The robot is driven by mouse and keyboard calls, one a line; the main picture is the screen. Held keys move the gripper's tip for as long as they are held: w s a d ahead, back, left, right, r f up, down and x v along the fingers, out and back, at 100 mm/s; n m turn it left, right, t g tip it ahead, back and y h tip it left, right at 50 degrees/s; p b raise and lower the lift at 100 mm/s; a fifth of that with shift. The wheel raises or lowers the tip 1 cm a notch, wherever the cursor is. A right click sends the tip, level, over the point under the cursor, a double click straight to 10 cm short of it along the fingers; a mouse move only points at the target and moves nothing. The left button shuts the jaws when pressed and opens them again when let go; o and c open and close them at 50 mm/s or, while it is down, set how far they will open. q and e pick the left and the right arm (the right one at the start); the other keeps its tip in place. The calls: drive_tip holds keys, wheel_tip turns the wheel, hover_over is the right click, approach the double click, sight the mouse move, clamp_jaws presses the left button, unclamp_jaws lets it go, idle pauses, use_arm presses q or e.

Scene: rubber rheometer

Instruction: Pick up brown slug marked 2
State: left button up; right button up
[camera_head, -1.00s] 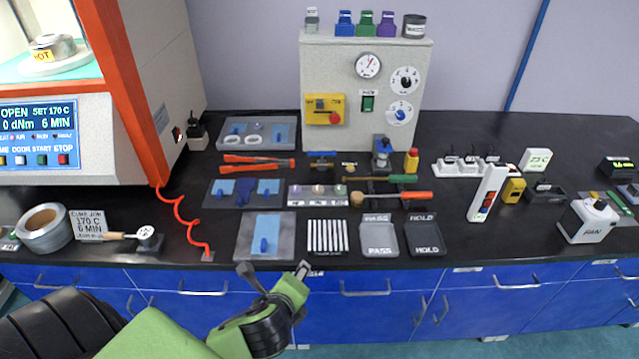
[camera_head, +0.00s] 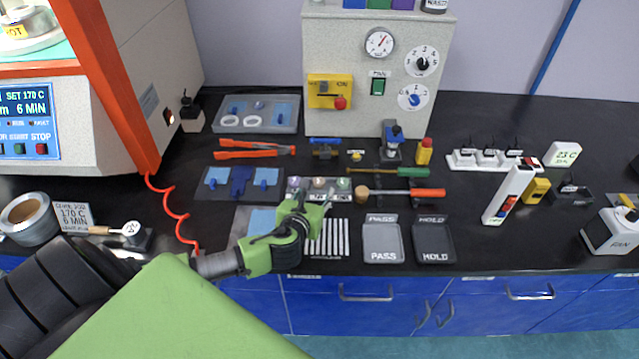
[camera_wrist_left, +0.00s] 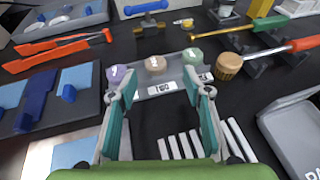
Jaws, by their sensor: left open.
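The brown slug marked 2 (camera_head: 318,183) sits in the middle of a grey tray (camera_wrist_left: 176,77). In the left wrist view the brown slug (camera_wrist_left: 155,65) stands between a purple slug (camera_wrist_left: 118,74) on the left and a green slug (camera_wrist_left: 192,57) on the right. My left gripper (camera_head: 307,198) is over the near side of the tray and covers part of it in the head view. In the left wrist view its fingers (camera_wrist_left: 160,93) are wide apart with nothing between them, and the brown slug shows beyond the gap. My right gripper is not in view.
White strips (camera_head: 328,238) lie just in front of the tray. A wooden-ended tool (camera_wrist_left: 229,66) lies close on the right. Blue pieces on a dark plate (camera_head: 240,181) are on the left. PASS (camera_head: 382,257) and HOLD (camera_head: 434,257) trays stand at front right.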

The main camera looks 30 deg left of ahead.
sight(319, 183)
use_arm(q)
drive_tip(key=shift+w+a+f, duration=0.2)
drive_tip(key=shift+w+a, duration=0.25)
drive_tip(key=shift+w, duration=0.15)
drive_tip(key=x, duration=0.3)
drive_tip(key=shift+w+a+f, duration=0.1)
drive_tip(key=shift+a+f, duration=0.05)
drive_tip(key=shift+a, duration=0.05)
drive_tip(key=shift+w+f, duration=0.1)
drive_tip(key=shift+w, duration=0.2)
drive_tip(key=c, duration=1)
drive_tip(key=shift+o, duration=0.2)
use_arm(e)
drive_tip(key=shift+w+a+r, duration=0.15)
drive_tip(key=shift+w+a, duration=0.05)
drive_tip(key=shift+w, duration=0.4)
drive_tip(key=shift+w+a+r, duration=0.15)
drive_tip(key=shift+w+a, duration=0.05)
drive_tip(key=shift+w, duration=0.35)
